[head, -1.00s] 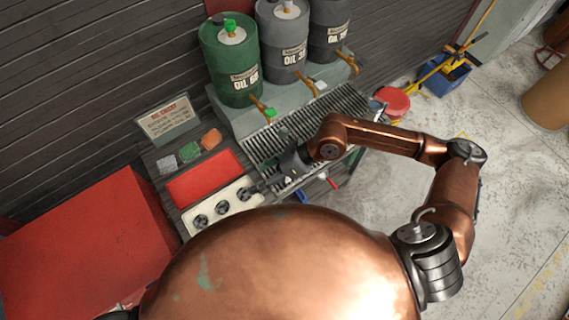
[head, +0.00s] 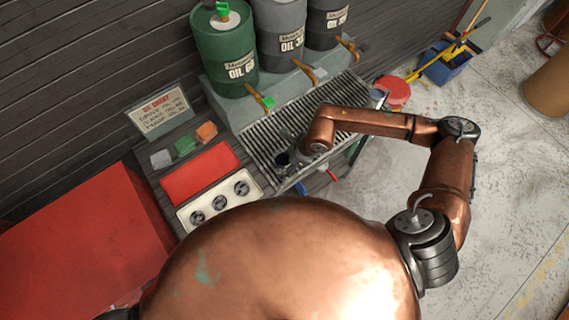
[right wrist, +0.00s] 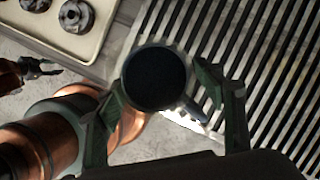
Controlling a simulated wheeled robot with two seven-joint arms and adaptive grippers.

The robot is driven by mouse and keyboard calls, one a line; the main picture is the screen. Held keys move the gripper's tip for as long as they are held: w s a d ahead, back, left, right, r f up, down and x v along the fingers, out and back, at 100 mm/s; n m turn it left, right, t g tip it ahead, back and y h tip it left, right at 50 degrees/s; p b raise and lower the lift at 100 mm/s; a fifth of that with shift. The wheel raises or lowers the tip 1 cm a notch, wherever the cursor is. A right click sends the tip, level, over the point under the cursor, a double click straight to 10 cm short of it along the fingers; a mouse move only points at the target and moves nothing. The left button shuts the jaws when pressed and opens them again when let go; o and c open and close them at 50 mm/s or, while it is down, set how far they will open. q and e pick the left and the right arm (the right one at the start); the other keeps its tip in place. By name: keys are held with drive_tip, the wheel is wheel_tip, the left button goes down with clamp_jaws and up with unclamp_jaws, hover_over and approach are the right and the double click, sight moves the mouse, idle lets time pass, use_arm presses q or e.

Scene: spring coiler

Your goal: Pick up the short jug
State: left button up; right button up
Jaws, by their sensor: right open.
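The short jug is a small dark, round, open-topped vessel with a stubby handle or spout at its lower right. In the right wrist view the short jug (right wrist: 155,80) stands between the spread fingers of my right gripper (right wrist: 165,103). The fingers flank it, and I cannot tell whether either touches it. In the head view the jug (head: 283,159) is a small dark shape at the near left edge of the grate, partly hidden by my right gripper (head: 296,160). My left gripper (right wrist: 40,68) seems to show small and dark at the left of the right wrist view.
The slatted metal grate (head: 335,110) lies beside the jug. Oil drums with taps, such as the green drum (head: 225,50), stand behind it. A cream tray of dark round parts (head: 221,203) and a red tray (head: 200,174) lie to the left.

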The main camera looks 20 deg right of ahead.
drive_tip(key=shift+w+a+f, duration=0.15)
drive_tip(key=shift+a+f, duration=0.1)
drive_tip(key=shift+f, duration=0.35)
drive_tip(key=shift+c, duration=0.6)
drive_tip(key=shift+c, duration=0.8)
drive_tip(key=c, duration=1.1)
drive_tip(key=shift+r, duration=0.1)
